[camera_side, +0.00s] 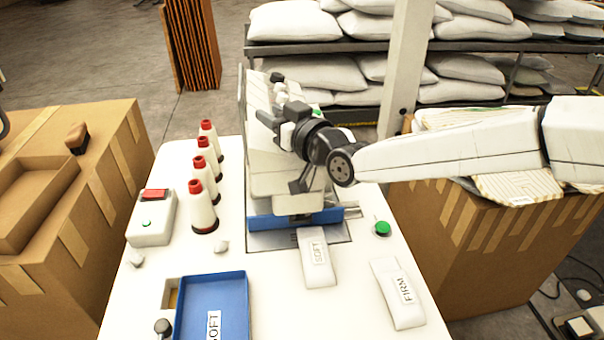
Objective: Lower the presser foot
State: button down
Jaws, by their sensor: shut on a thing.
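The white sewing machine (262,180) stands at the back middle of the white table, with a blue plate (290,218) along its lower front. My gripper (272,122) reaches in from the right and lies against the upper part of the machine head. Its black body and my wrist cover much of the head. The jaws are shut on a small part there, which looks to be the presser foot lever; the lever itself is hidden. The presser foot is also hidden, so I cannot tell its height.
Red-topped thread cones (203,205) stand left of the machine. A SOFT pouch (317,258), a FIRM pouch (398,293), a green button (382,229) and a blue tray (232,288) are in front. Cardboard boxes flank the table; pillow shelves stand behind.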

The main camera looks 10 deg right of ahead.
jog(key=shift+d, duration=0.1)
jog(key=d+m+t, duration=0.1)
jog(key=m, duration=0.1)
jog(key=d+m+t, duration=0.1)
jog(key=m, duration=0.1)
jog(key=shift+d+r+m+t, duration=0.1)
jog(key=shift+r+m+t, duration=0.05)
jog(key=shift+m+t, duration=0.25)
jog(key=shift+d+f+m+t+h, duration=0.1)
jog(key=shift+d+m+t+h, duration=0.35)
jog(key=shift+m, duration=0.6)
jog(key=shift+d+f+m+t, duration=0.1)
jog(key=shift+d+m+t, duration=0.2)
jog(key=shift+m+t, duration=0.55)
jog(key=shift+d+f+m+t+h, duration=0.1)
jog(key=shift+d+m+t+h, duration=0.25)
jog(key=shift+m, duration=0.85)
jog(key=shift+c, duration=2)
grip_release()
jog(key=shift+s+d+f, duration=0.1)
jog(key=shift+s, duration=0.05)
jog(key=v, duration=0.7)
jog(key=shift+s+d+f, duration=0.15)
